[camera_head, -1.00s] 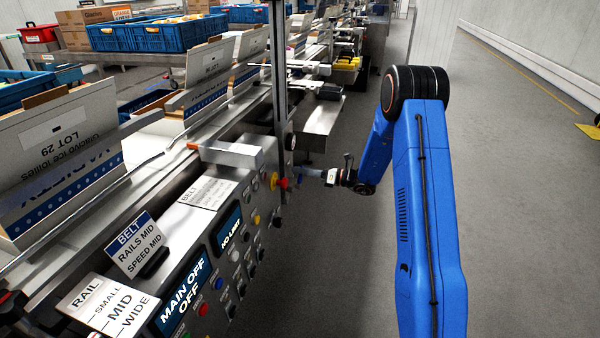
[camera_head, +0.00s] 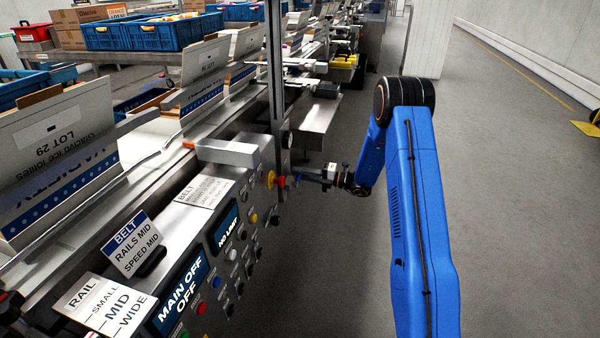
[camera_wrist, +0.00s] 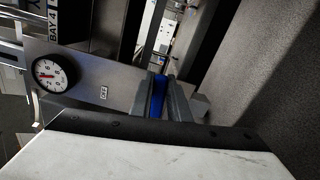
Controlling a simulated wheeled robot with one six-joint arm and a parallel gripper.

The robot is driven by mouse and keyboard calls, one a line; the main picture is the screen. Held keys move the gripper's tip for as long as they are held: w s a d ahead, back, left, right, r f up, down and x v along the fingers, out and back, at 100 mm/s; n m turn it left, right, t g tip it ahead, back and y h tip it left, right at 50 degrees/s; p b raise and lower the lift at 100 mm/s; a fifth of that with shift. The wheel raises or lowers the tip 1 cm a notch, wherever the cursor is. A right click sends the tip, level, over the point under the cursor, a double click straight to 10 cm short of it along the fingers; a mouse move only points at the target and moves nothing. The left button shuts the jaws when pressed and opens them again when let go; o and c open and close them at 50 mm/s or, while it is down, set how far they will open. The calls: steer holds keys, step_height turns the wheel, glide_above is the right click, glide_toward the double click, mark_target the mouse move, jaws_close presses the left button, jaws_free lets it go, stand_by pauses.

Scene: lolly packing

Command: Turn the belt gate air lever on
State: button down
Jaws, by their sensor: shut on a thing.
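The air lever (camera_wrist: 158,92) shows as a blue handle between the two grey fingers of my gripper (camera_wrist: 160,104) in the wrist view. My gripper is shut on it. A small plate reading OFF (camera_wrist: 103,92) is on the grey metal panel to the left of the lever.
A round pressure gauge (camera_wrist: 50,74) is on the panel left of the lever.

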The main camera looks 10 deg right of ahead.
steer(key=shift+d+f+m, duration=0.1)
steer(key=shift+f+m, duration=0.45)
steer(key=shift+m, duration=0.35)
steer(key=c, duration=1.7)
jaws_free()
steer(key=v, duration=1.7)
steer(key=shift+d, duration=0.2)
